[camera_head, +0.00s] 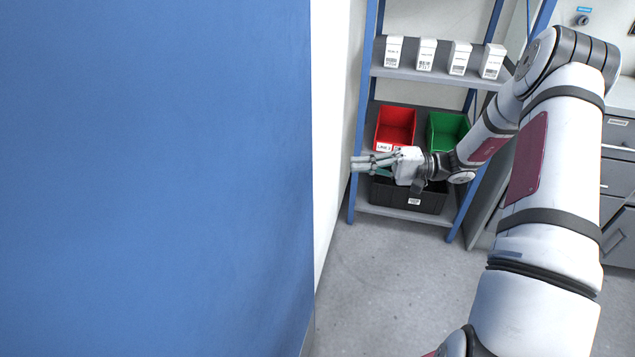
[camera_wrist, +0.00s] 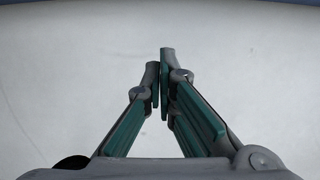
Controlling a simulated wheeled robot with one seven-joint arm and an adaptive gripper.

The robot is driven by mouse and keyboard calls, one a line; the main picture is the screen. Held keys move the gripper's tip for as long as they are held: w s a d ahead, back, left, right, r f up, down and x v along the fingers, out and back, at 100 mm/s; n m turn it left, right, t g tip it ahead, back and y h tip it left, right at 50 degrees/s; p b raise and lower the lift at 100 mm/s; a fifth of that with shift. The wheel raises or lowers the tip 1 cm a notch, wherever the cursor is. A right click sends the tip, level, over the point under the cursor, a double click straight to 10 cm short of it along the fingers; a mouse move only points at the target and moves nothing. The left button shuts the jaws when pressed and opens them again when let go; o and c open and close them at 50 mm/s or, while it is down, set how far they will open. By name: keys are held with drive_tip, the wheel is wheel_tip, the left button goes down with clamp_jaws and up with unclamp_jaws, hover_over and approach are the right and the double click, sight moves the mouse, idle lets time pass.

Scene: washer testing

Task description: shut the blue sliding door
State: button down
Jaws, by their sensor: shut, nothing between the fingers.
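The blue sliding door (camera_head: 150,180) fills the left half of the head view as a large flat blue panel. No handle shows on it, and its left, top and bottom edges are out of the picture. My gripper (camera_head: 354,164) is shut and empty, to the right of the panel's edge and in front of the shelf rack in the head view. It points left toward the white wall edge. In the wrist view my gripper (camera_wrist: 160,56) has its fingertips together over a plain pale surface. I cannot tell whether the fingers touch anything.
A white wall strip (camera_head: 332,120) borders the blue panel. A blue-framed rack holds white boxes (camera_head: 426,55), a red bin (camera_head: 395,126), a green bin (camera_head: 448,132) and a black crate (camera_head: 425,200). Grey drawers (camera_head: 618,175) stand at right. The floor (camera_head: 385,285) is clear.

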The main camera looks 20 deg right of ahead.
drive_tip(key=a+b, duration=0.1)
drive_tip(key=a, duration=1)
drive_tip(key=shift+a+b, duration=0.2)
drive_tip(key=shift+b, duration=0.1)
drive_tip(key=shift+s+f, duration=0.1)
